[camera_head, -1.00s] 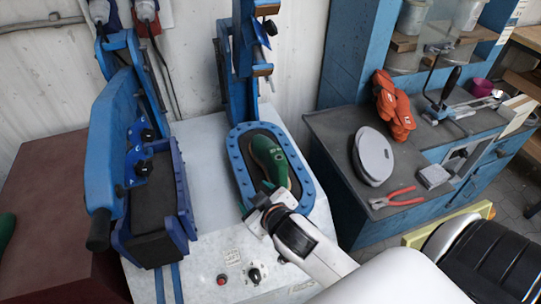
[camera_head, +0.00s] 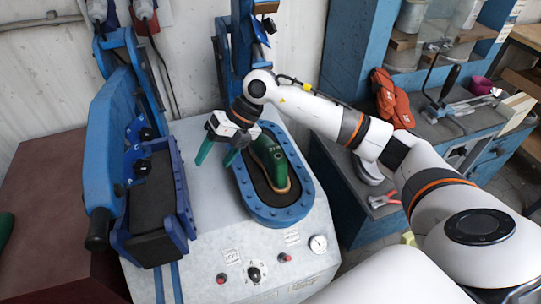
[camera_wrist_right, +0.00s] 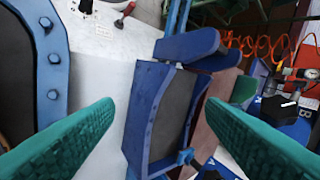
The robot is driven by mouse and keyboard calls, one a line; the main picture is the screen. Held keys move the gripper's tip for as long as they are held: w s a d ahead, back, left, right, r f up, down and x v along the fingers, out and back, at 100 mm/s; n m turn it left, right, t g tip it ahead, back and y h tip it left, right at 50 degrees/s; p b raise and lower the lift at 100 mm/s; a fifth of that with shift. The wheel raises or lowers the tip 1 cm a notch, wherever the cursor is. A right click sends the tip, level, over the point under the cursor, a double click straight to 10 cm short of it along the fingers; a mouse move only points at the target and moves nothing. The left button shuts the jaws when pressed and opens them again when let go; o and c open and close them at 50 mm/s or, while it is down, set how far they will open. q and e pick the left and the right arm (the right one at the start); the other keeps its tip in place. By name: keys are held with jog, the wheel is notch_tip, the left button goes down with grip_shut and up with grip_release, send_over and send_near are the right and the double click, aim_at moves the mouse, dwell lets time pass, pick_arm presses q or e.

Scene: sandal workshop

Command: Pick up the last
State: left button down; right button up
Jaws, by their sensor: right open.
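A green last (camera_head: 268,160) with a tan edge along its sole lies on the dark pad inside a blue oval frame (camera_head: 281,215) of the press, in the head view. My right gripper (camera_head: 214,162) is open and empty, just left of the last, its green fingers apart from each other. In the right wrist view my gripper's two fingers (camera_wrist_right: 160,105) are spread with nothing between them. That view shows the oval frame's edge (camera_wrist_right: 54,60) at the left; the last is not seen there. My left gripper is not in view.
A blue hinged press box (camera_head: 152,205) stands to the left, also in the right wrist view (camera_wrist_right: 150,110). A green object (camera_head: 5,228) shows at the left edge on a maroon surface (camera_head: 45,185). At right, a dark bench holds orange gloves (camera_head: 383,95) and red pliers (camera_head: 383,199).

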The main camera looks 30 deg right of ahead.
aim_at(275, 147)
jog(key=d+r+m+h, duration=0.1)
jog(key=d+h, duration=0.1)
jog(key=d, duration=0.3)
jog(key=d+h, duration=0.2)
jog(key=d, duration=0.3)
jog(key=d+r+m+g+h, duration=0.1)
jog(key=d+h, duration=0.2)
jog(key=d, duration=0.3)
jog(key=shift+w+r+m, duration=0.25)
jog(key=shift+r+m, duration=0.05)
jog(key=shift+s+d+f, duration=0.1)
jog(key=shift+d+f, duration=0.15)
notch_tip(275, 147, down, 6)
jog(key=shift+r+p, duration=0.1)
jog(key=shift+p, duration=0.8)
jog(key=f, duration=0.1)
jog(key=f+p, duration=0.1)
jog(key=f, duration=0.1)
jog(key=f+p, duration=0.1)
jog(key=f, duration=0.1)
jog(key=shift+s+a, duration=0.15)
jog(key=shift+a, duration=0.15)
jog(key=shift+f, duration=0.25)
jog(key=c, duration=1.1)
